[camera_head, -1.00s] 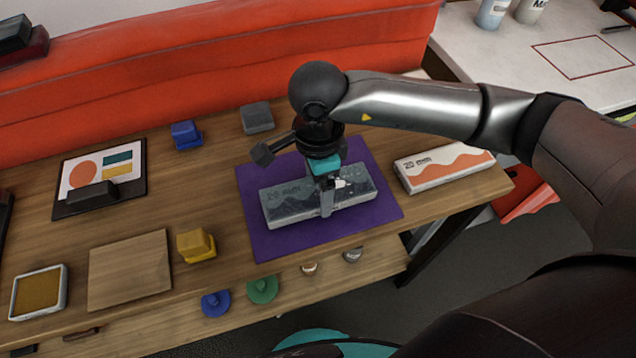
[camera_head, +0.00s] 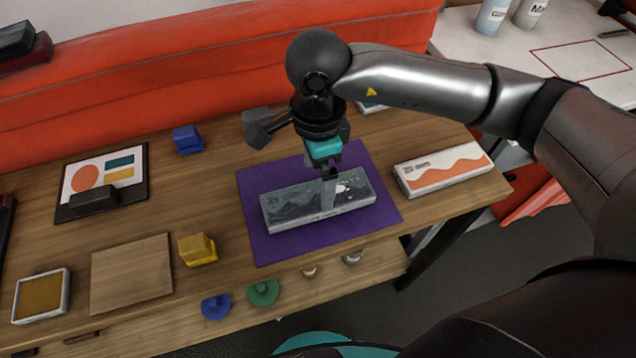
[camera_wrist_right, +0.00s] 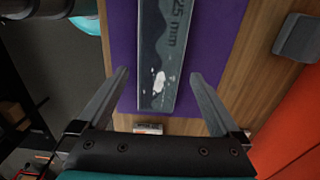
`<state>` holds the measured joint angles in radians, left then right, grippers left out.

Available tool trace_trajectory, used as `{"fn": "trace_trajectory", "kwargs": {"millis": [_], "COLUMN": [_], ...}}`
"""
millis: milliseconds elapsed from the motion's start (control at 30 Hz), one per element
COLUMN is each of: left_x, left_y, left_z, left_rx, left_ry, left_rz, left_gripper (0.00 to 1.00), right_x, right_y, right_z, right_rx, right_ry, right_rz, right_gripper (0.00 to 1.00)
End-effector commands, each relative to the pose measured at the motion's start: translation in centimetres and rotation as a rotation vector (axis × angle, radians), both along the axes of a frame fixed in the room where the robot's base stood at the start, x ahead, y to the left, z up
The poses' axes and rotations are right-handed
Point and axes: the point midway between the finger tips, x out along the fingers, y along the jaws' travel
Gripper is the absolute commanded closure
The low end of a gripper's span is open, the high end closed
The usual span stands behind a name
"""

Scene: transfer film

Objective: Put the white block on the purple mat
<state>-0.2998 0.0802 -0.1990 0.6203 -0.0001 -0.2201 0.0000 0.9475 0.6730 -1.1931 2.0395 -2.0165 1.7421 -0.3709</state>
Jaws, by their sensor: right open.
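A long box-shaped block (camera_head: 300,209) with pale sides and a grey mountain picture on top lies flat on the purple mat (camera_head: 268,245), inside its edges. In the right wrist view the block (camera_wrist_right: 158,50) shows "25 mm" lettering and the mat (camera_wrist_right: 215,30) beneath it. My right gripper (camera_head: 330,196) is open above the block's right part, with its fingers apart on either side of it in the wrist view (camera_wrist_right: 160,85). A white block with an orange wave (camera_head: 445,171) lies on the wood right of the mat. My left gripper is out of view.
Blue (camera_head: 187,139), yellow (camera_head: 197,249) and grey (camera_head: 257,118) small blocks stand on the wooden bench. A wooden square (camera_head: 131,273), an ink-pad-like tray (camera_head: 41,296) and a picture board (camera_head: 103,180) lie left. An orange-red barrier (camera_head: 200,65) runs behind.

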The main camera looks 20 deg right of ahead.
Motion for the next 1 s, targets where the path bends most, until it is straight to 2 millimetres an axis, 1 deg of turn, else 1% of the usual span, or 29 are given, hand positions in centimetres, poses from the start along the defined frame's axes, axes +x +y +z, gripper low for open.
{"fn": "trace_trajectory", "kwargs": {"millis": [33,200,300,400,567,1000], "left_x": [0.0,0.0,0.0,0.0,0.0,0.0], "left_y": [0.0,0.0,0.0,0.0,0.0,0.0], "left_z": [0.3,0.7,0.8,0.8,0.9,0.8], "left_rx": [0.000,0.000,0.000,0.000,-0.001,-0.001], "left_ry": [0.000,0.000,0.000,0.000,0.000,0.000], "left_rz": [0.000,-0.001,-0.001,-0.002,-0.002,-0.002], "left_gripper": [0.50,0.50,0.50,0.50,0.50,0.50], "right_x": [0.1,0.0,0.1,0.0,0.0,0.0], "right_y": [0.0,0.0,0.0,0.0,0.0,0.0], "right_z": [1.4,4.7,6.1,6.9,7.3,7.2], "right_rx": [0.000,0.000,0.000,-0.001,-0.002,-0.001], "right_ry": [-0.005,-0.004,-0.003,-0.001,0.000,0.000], "right_rz": [0.001,0.001,0.001,0.000,0.000,0.000], "right_gripper": [0.00,0.00,0.00,0.00,0.00,0.00]}}
